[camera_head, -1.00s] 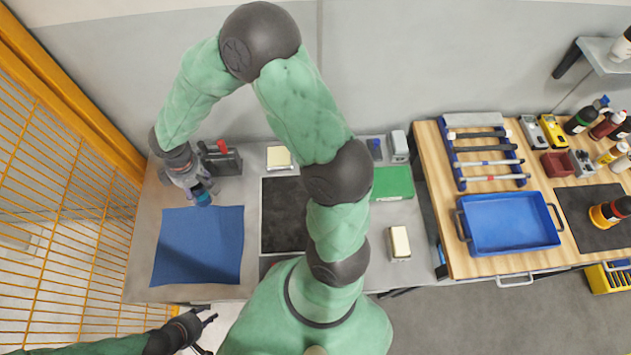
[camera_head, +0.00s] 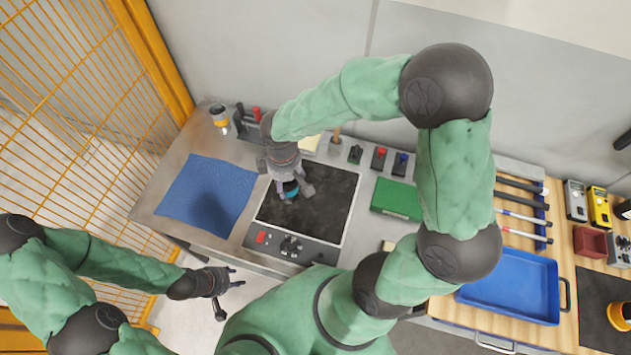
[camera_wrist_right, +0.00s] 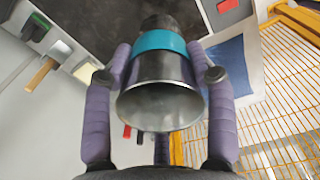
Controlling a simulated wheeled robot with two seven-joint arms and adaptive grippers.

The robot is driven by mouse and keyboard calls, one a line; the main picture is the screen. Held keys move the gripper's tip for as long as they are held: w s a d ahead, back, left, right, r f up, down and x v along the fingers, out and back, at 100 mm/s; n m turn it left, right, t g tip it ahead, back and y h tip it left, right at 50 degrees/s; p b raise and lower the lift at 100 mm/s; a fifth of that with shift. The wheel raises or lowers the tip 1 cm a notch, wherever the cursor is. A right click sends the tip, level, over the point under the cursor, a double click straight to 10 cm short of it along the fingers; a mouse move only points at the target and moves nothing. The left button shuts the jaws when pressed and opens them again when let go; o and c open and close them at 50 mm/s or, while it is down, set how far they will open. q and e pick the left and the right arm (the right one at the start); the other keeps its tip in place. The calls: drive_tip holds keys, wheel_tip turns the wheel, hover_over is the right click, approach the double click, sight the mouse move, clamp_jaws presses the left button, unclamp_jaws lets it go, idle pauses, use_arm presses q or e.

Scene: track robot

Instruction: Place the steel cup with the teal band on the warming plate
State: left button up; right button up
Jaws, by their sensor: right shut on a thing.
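The steel cup with the teal band (camera_head: 290,188) is in my right gripper (camera_head: 292,190). In the right wrist view the cup (camera_wrist_right: 160,82) sits between the two purple fingers, its open rim toward the camera and its teal band farther away. The warming plate is the black square (camera_head: 333,205) with a control strip along its front. The gripper and cup are over its left part; whether the cup touches the surface I cannot tell. The plate also fills the top of the right wrist view (camera_wrist_right: 95,22). My left gripper (camera_head: 232,287) looks open and empty, off the bench's front edge.
A blue cloth (camera_head: 205,197) lies left of the plate. Another steel cup with an orange band (camera_head: 220,118) stands at the back left. A green box (camera_head: 396,198) and small switches (camera_head: 378,158) are right of the plate. A yellow mesh fence (camera_head: 75,95) borders the left.

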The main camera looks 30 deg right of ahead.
drive_tip(key=shift+w+d+f+b, duration=0.3)
drive_tip(key=shift+w+d+f, duration=0.35)
drive_tip(key=shift+d+f, duration=1.15)
drive_tip(key=shift+w+d+f+b, duration=0.3)
drive_tip(key=shift+w+d+f, duration=0.4)
drive_tip(key=shift+d+f, duration=1.1)
drive_tip(key=shift+w+d+f+b, duration=0.3)
drive_tip(key=shift+w+d+f, duration=0.35)
drive_tip(key=shift+d+f, duration=1.15)
drive_tip(key=shift+a+f, duration=0.4)
drive_tip(key=shift+f, duration=0.05)
drive_tip(key=o, duration=1.1)
drive_tip(key=shift+r, duration=0.5)
wheel_tip(320, 180, up, 11)
drive_tip(key=p, duration=0.2)
drive_tip(key=shift+s, duration=0.15)
